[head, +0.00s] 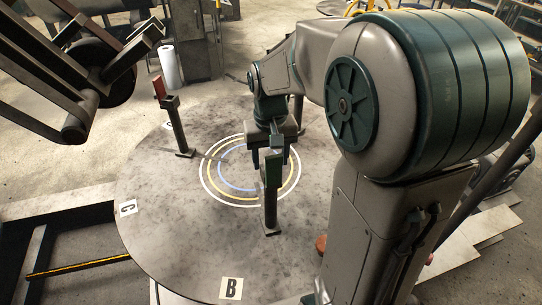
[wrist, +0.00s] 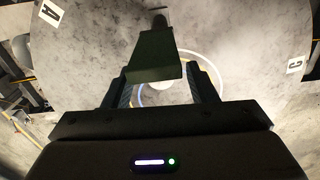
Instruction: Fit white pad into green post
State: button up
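The green post (head: 272,172) stands upright on the round grey table, with a green head on a dark stem. In the wrist view its green head (wrist: 156,57) shows large, just ahead of and between my fingers. My gripper (head: 264,150) points down, close behind the green head in the head view. In the wrist view my gripper (wrist: 162,85) has its two fingers apart, with the table's rings showing between them. A small pale patch shows there below the green head; I cannot tell whether it is the white pad. I cannot make out the pad in the head view.
The round table (head: 150,215) carries concentric rings and letter labels. A red-topped post (head: 165,100) stands at its left, and another dark post (head: 299,110) stands behind my gripper. A dark machine (head: 85,65) overhangs the upper left. The table's front left is clear.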

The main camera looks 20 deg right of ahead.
notch_tip(320, 180, up, 14)
jog(key=b, duration=0.1)
jog(key=s+f+t, duration=0.3)
jog(key=s+f, duration=0.8)
jog(key=s, duration=0.3)
jog(key=shift+n+t, duration=0.3)
jog(key=shift+n, duration=0.1)
jog(key=shift+d, duration=0.1)
dwell(0.4)
